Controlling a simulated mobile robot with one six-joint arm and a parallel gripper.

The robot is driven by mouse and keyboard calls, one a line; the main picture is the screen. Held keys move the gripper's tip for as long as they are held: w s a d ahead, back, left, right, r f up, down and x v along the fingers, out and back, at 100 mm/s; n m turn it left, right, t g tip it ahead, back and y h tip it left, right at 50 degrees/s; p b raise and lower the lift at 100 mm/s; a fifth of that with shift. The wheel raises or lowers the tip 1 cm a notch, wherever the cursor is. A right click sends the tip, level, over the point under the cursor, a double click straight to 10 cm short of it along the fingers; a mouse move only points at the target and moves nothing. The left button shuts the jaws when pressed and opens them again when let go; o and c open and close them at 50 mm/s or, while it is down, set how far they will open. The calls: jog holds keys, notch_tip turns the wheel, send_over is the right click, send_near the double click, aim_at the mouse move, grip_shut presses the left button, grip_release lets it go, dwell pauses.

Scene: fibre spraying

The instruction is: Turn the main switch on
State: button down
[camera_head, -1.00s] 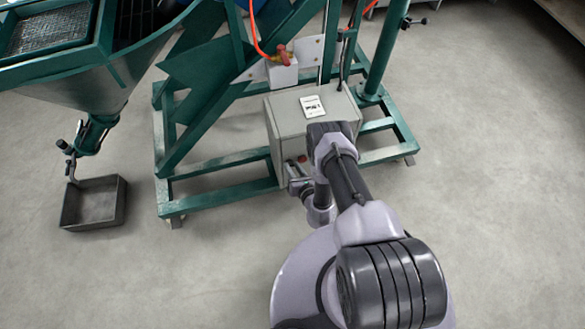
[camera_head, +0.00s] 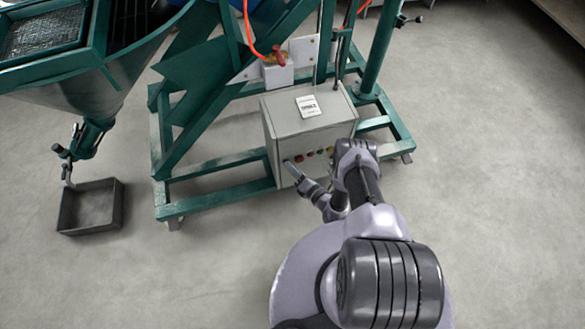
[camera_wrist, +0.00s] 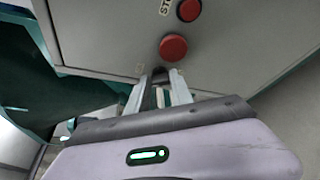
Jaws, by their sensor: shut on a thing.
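The grey control box (camera_head: 305,120) stands on the green frame, with a row of buttons on its front. My gripper (camera_head: 289,166) reaches the lower left of that front. In the wrist view my gripper (camera_wrist: 158,84) is shut, with its fingertips against the panel around a small dark knob, which I take to be the main switch (camera_wrist: 160,72). The fingers hide most of it, and I cannot tell which way it is turned. A red button (camera_wrist: 173,47) sits just above it. Another red button (camera_wrist: 189,10) is further up, beside a partly cut-off label.
The green frame (camera_head: 215,199) surrounds the box at floor level. A hopper (camera_head: 95,85) and an open metal tray (camera_head: 90,207) are at the left. A red valve with an orange hose (camera_head: 280,57) is behind the box. The floor at the right is clear.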

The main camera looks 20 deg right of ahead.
jog(key=shift+w+d, duration=0.1)
jog(key=shift+w, duration=0.05)
dwell(0.4)
jog(key=c, duration=1.4)
grip_release()
jog(key=p+v, duration=0.1)
jog(key=v, duration=1.6)
jog(key=shift+s+d+p, duration=0.2)
jog(key=shift+p, duration=0.2)
jog(key=shift+f, duration=0.15)
jog(key=shift+c, duration=0.4)
